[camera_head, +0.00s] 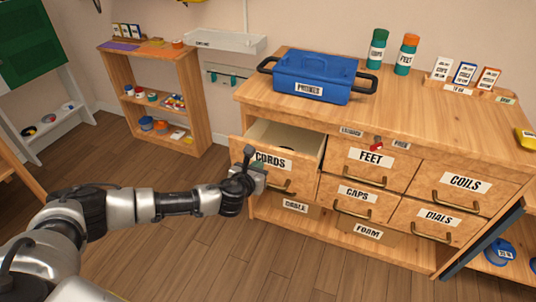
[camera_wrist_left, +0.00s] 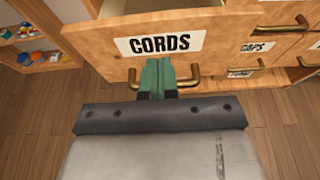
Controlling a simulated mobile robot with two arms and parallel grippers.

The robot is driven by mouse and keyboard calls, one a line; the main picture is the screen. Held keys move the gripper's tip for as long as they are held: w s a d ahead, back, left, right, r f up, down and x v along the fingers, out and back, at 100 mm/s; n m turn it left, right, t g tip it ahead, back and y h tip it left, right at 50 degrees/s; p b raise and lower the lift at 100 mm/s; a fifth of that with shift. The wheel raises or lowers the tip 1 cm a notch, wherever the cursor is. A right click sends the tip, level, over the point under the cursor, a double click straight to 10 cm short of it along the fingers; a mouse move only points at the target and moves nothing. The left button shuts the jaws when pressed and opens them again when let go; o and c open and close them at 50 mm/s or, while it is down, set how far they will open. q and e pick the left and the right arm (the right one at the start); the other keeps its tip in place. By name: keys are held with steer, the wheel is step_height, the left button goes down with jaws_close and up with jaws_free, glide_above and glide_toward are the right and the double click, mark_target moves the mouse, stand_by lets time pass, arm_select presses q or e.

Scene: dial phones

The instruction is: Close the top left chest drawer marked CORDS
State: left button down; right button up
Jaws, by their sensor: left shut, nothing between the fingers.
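The CORDS drawer (camera_head: 311,156) is the top left drawer of the wooden chest, and it stands pulled out with its inside showing. Its front and white CORDS label also show in the left wrist view (camera_wrist_left: 215,33). My left gripper (camera_head: 262,169) is at the drawer front, just below the label. In the left wrist view, its green fingers (camera_wrist_left: 157,74) are shut together in front of the brass handle (camera_wrist_left: 190,78), with nothing between them. I cannot tell if the fingertips touch the drawer. My right gripper is not in view.
The chest top (camera_head: 420,113) carries a blue PHONES box (camera_head: 312,78), two green bottles and small cards. The FEET drawer (camera_head: 370,158) beside is shut. A wooden shelf (camera_head: 195,95) with small items stands at the back left. The wood floor (camera_head: 190,255) in front is clear.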

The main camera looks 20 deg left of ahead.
mark_target(271, 150)
arm_select(q)
steer(key=x, duration=0.2)
steer(key=b+x, duration=0.1)
steer(key=x, duration=0.4)
steer(key=shift+r, duration=0.3)
steer(key=shift+w+b, duration=0.3)
steer(key=shift+w, duration=0.4)
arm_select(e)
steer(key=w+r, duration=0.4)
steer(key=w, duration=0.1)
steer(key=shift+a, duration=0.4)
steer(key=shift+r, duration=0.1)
arm_select(q)
steer(key=shift+r, duration=0.1)
